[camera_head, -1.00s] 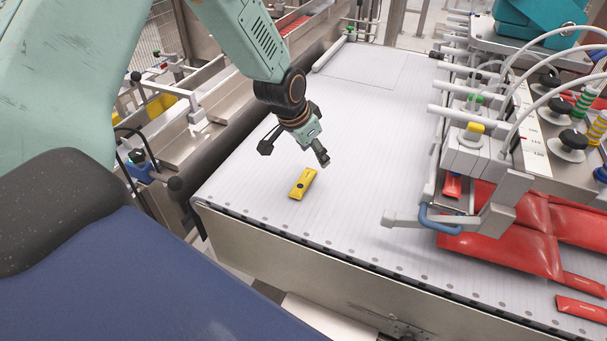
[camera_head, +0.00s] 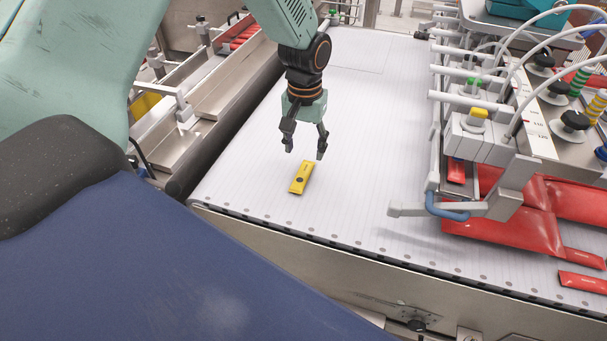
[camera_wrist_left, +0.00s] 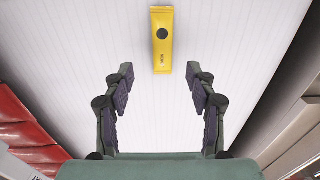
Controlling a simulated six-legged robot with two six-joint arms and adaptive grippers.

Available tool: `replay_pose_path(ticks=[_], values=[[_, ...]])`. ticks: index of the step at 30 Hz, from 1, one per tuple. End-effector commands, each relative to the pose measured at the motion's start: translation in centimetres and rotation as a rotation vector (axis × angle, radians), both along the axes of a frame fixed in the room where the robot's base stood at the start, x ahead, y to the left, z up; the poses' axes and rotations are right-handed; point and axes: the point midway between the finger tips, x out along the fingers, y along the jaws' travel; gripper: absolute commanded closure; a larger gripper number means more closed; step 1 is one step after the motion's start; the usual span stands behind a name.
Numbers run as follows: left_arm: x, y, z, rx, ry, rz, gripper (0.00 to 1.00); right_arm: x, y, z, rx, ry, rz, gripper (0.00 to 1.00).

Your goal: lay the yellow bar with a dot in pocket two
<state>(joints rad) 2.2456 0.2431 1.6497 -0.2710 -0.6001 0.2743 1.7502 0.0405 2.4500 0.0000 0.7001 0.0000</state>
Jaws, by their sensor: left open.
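The yellow bar (camera_head: 300,178) lies flat on the white belt, near the belt's front left corner. It has one black dot. It also shows in the left wrist view (camera_wrist_left: 162,52), just beyond the fingertips and roughly centred between them. My left gripper (camera_head: 305,150) is open and empty above the belt, pointing down, a little behind the bar in the head view. Its two fingers also show spread apart in the left wrist view (camera_wrist_left: 160,82). The bar is not between the fingers. My right gripper is in neither view. I cannot make out pocket two.
The white belt (camera_head: 370,130) is clear around the bar. At the right a picker head (camera_head: 480,140) with hoses stands over red packs (camera_head: 510,230). A metal channel (camera_head: 215,110) runs along the belt's left side.

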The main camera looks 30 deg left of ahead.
Motion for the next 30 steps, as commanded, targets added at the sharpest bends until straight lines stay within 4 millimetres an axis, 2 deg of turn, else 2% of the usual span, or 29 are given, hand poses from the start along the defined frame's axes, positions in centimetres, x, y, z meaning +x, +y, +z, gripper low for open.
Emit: replay_pose_path(ticks=[16, 26, 30], values=[[-0.4, 0.0, -6.8, 0.000, 0.001, -0.006, 0.43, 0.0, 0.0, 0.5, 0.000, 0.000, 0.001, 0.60], [-0.3, 0.1, -7.4, -0.001, -0.002, -0.006, 0.43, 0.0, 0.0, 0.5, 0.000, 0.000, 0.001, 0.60], [-0.3, 0.1, -7.4, -0.001, -0.002, -0.006, 0.55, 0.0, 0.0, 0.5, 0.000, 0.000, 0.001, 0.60]])
